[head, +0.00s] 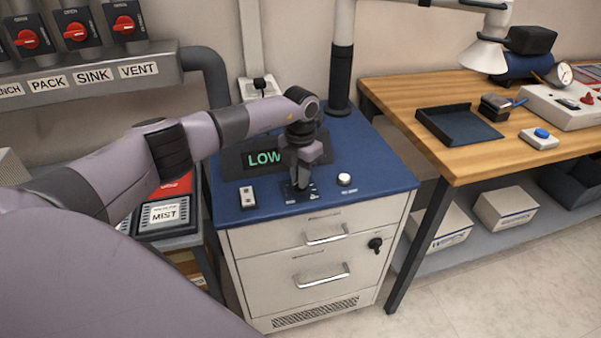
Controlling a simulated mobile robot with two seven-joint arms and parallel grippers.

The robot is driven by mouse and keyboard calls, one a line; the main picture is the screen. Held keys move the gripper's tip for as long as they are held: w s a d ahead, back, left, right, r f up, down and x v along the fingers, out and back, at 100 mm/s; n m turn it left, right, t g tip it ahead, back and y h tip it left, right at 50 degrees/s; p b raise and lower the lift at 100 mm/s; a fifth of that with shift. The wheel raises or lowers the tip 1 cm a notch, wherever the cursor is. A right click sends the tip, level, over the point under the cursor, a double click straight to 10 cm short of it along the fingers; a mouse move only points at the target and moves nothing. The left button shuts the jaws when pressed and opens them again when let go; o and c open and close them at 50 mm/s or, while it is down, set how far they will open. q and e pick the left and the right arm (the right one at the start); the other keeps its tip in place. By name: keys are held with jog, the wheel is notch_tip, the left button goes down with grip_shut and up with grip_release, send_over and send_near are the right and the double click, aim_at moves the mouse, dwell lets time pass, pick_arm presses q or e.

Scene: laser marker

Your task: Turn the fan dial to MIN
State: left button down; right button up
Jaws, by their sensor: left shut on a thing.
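My left gripper (300,184) reaches down onto the blue cabinet top (385,184), in front of a dark display box (232,163) that reads LOW in green. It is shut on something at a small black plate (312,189). The fan dial itself is hidden by the fingers, so its pointer and the MIN mark cannot be read. My right gripper is not in view.
A white round knob (344,179) stands right of the gripper, and a small switch plate (247,196) stands left. A wooden bench (400,93) with a black tray (459,127) is at the right. Red rotary switches (76,32) are on the wall.

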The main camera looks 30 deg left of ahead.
pick_arm(q)
jog(key=shift+n+p, duration=0.3)
jog(key=shift+n, duration=0.9)
jog(key=c, duration=1.2)
grip_release()
jog(key=shift+r, duration=3.65)
jog(key=shift+f, duration=0.1)
